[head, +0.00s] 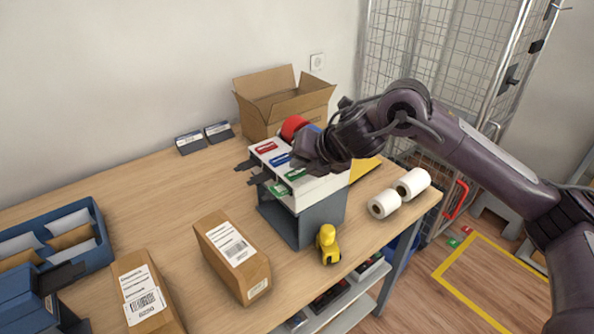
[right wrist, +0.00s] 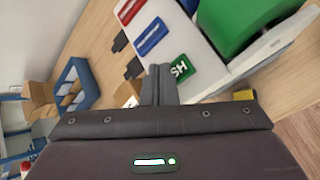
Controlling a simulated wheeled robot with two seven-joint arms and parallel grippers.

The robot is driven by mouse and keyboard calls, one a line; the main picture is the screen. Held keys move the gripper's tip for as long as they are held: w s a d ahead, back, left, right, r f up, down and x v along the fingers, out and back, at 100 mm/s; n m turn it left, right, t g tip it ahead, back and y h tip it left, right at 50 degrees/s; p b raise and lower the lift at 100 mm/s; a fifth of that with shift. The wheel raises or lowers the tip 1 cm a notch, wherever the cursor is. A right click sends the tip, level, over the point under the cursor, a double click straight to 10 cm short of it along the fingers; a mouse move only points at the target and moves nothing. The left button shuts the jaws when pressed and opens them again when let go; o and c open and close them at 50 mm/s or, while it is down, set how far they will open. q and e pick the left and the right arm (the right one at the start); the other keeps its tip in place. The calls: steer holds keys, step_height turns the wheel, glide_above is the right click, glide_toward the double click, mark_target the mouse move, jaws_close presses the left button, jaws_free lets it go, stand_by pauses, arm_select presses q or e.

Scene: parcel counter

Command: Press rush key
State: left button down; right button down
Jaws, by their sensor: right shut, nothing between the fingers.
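A white sloped key panel on a grey stand (head: 300,224) carries a red key (head: 267,147), a blue key (head: 279,159) and a green key (head: 296,174). In the right wrist view the red key (right wrist: 130,10), the blue key (right wrist: 151,36) and the green key (right wrist: 180,68) form a row; the green one shows the letters "SH", the rest of its word hidden. My right gripper (head: 303,166) is over the panel. Its shut, empty fingers (right wrist: 160,72) overlap the green key's near edge in the wrist view; I cannot tell whether they touch. My left gripper is not in view.
An open cardboard box (head: 283,103) stands behind the panel. White rolls (head: 398,193) lie to its right, a yellow object (head: 327,244) in front. Sealed parcels (head: 233,255) and a blue tray (head: 98,222) are to the left. Bare table lies left of the panel.

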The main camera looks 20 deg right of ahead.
mark_target(300, 175)
steer(key=shift+r, duration=0.2)
step_height(300, 175, up, 6)
steer(key=p, duration=0.5)
steer(key=shift+r, duration=0.1)
stand_by(0.4)
